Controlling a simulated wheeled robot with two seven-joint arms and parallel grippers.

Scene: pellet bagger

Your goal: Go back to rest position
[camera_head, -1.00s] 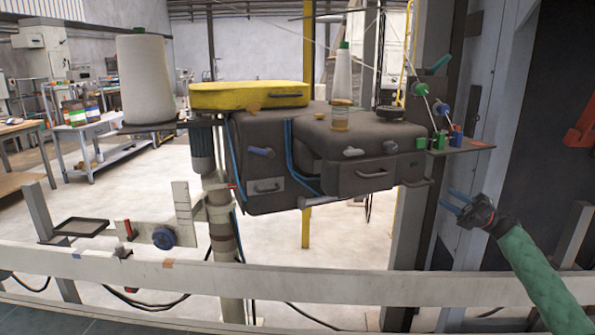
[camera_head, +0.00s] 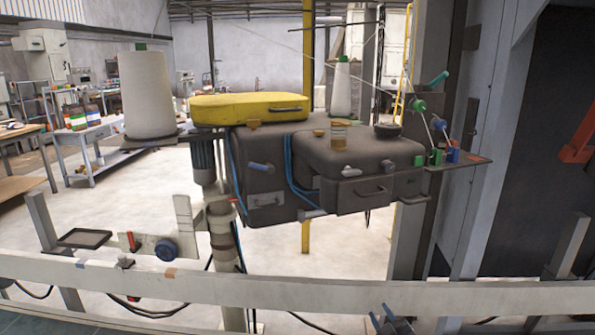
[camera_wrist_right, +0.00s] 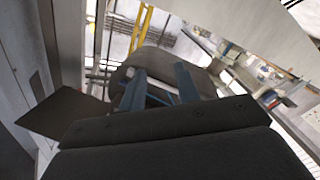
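My right gripper (camera_head: 381,314) is low in the head view, at the bottom edge right of centre. It is in front of and below the dark sewing machine head (camera_head: 270,150), apart from it. In the right wrist view its two blue fingers (camera_wrist_right: 158,90) stand apart with nothing held between them. The machine head shows beyond the fingers there (camera_wrist_right: 150,65). Most of my right arm is out of the head view. My left gripper is not in view.
A pale rail (camera_head: 290,291) crosses the front. A yellow cover (camera_head: 250,108) and an amber-coloured jar (camera_head: 339,134) sit on the machine. White thread cones (camera_head: 146,95) stand at left and behind. A small shelf (camera_head: 470,161) with coloured parts juts out at right.

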